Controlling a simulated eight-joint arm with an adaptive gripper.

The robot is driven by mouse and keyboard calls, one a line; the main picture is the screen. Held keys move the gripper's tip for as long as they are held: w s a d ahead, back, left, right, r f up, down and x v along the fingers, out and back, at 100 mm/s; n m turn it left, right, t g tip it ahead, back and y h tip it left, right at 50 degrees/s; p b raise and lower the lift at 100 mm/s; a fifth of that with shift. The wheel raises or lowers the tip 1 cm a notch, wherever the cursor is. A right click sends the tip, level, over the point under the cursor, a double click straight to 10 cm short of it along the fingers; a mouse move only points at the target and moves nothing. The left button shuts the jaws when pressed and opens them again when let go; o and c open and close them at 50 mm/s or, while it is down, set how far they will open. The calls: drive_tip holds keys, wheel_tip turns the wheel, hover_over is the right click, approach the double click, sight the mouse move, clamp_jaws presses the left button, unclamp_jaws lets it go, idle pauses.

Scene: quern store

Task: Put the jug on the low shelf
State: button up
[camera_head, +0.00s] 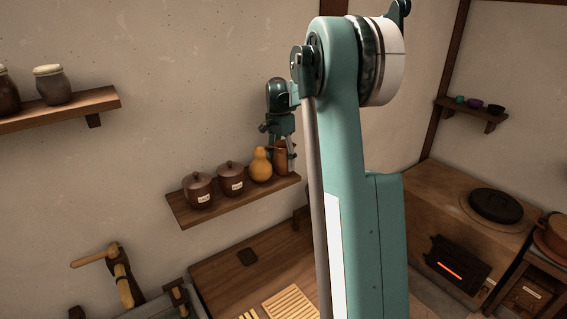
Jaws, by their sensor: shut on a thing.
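The jug (282,160) is reddish brown and upright, at the right end of the low shelf (218,213). My gripper (287,147) comes down on it from above and is shut on its upper part. The fingers cover some of the jug, and my arm stands in front to the right. The jug's base is at the level of the shelf top; I cannot tell whether it touches the board. A yellow gourd (260,166) stands just left of the jug.
Two lidded brown jars, one at the left (198,189) and one nearer the gourd (231,178), share the low shelf. A higher shelf (96,101) holds pots at the left. A wooden bench (224,284) lies below. A stove (433,205) with a glowing opening stands right.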

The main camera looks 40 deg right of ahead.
drive_tip(key=shift+f, duration=0.25)
drive_tip(key=o, duration=1.4)
drive_tip(key=shift+r, duration=0.1)
drive_tip(key=shift+w+r, duration=0.25)
drive_tip(key=shift+r, duration=1.7)
drive_tip(key=shift+w+r, duration=0.25)
drive_tip(key=shift+r, duration=1.7)
drive_tip(key=shift+w+r, duration=0.25)
drive_tip(key=shift+r, duration=1.7)
